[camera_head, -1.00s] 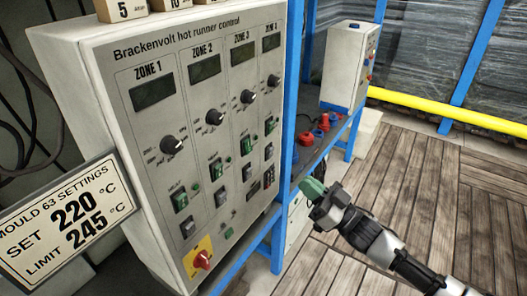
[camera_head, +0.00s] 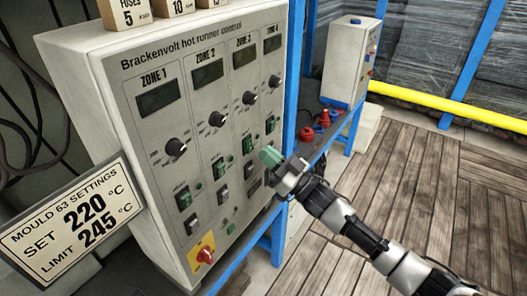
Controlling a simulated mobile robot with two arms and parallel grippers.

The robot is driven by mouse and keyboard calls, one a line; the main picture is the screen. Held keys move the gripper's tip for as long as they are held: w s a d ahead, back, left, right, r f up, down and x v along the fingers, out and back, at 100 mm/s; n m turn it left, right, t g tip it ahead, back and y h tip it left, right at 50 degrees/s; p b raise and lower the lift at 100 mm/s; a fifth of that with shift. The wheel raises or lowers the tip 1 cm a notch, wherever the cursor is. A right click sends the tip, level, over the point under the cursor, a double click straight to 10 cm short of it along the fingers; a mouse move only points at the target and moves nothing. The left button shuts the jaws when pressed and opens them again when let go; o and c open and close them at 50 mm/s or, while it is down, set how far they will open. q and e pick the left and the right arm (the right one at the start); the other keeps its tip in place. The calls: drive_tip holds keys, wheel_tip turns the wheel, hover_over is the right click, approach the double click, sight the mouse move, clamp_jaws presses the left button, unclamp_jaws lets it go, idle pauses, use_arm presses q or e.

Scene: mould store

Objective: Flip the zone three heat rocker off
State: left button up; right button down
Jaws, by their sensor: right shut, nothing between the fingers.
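The grey Brackenvolt hot runner control panel (camera_head: 188,120) fills the middle left of the view. Its ZONE 3 column has a dark display (camera_head: 244,52), a black knob (camera_head: 249,97) and a green heat rocker (camera_head: 247,145) below it. A dark switch (camera_head: 251,168) sits under that rocker. Which way the rocker is tipped is too small to tell. My right gripper (camera_head: 268,157), with green fingertips, is shut and empty. It is just right of the zone three rocker, in front of the lower zone four column; whether it touches the panel I cannot tell. My left gripper is not in view.
Similar green rockers sit in ZONE 1 (camera_head: 183,197), ZONE 2 (camera_head: 219,168) and ZONE 4 (camera_head: 270,124). A red rotary switch (camera_head: 205,255) is at the lower panel. A settings sign (camera_head: 72,222) stands at left. A blue post (camera_head: 293,75) rises beside the panel's right edge.

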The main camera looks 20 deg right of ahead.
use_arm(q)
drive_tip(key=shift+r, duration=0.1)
use_arm(e)
drive_tip(key=shift+w+a+f, duration=0.25)
drive_tip(key=shift+w+a, duration=0.25)
drive_tip(key=shift+w, duration=0.1)
